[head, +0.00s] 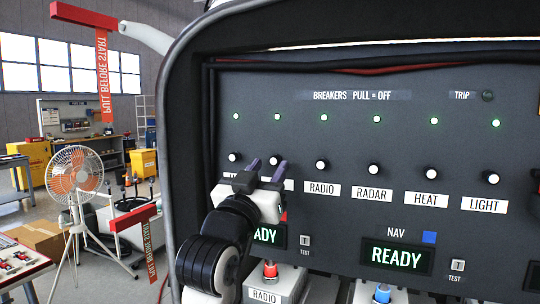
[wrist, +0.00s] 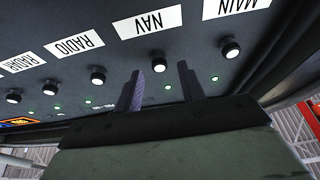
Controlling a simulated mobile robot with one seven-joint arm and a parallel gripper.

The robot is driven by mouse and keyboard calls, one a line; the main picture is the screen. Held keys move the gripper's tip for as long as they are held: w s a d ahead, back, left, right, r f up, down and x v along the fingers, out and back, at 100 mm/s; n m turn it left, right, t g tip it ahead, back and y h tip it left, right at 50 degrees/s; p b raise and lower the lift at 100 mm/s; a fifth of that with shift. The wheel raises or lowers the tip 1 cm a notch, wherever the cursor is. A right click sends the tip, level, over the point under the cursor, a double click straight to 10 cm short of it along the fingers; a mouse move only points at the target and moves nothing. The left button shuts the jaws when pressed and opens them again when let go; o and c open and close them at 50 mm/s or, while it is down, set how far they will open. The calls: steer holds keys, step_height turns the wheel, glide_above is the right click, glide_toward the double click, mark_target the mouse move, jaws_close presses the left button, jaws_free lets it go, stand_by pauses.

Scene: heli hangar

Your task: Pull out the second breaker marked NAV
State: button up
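The breaker marked NAV is a round white knob on a black collar (wrist: 158,57) in the wrist view. Its white NAV label (wrist: 150,22) appears upside down there. In the head view the NAV knob (head: 275,160) shows between my fingertips, its label mostly hidden behind my gripper. My gripper (head: 267,170) is open and empty, in front of the dark breaker panel (head: 370,120). In the wrist view its two fingers (wrist: 161,74) point at the panel, one toward each side of the NAV knob. I cannot tell whether they touch it.
The MAIN breaker (wrist: 230,48) and RADIO breaker (wrist: 97,75) flank NAV. RADAR (head: 374,169), HEAT (head: 432,173) and LIGHT (head: 490,178) follow rightward. Green lamps line the panel; the TRIP lamp (head: 488,96) is dark. Below are a NAV READY display (head: 398,256) and a blue-topped plug (head: 382,294).

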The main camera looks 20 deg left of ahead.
steer(key=shift+x, duration=0.85)
steer(key=shift+c, duration=0.4)
jaws_close()
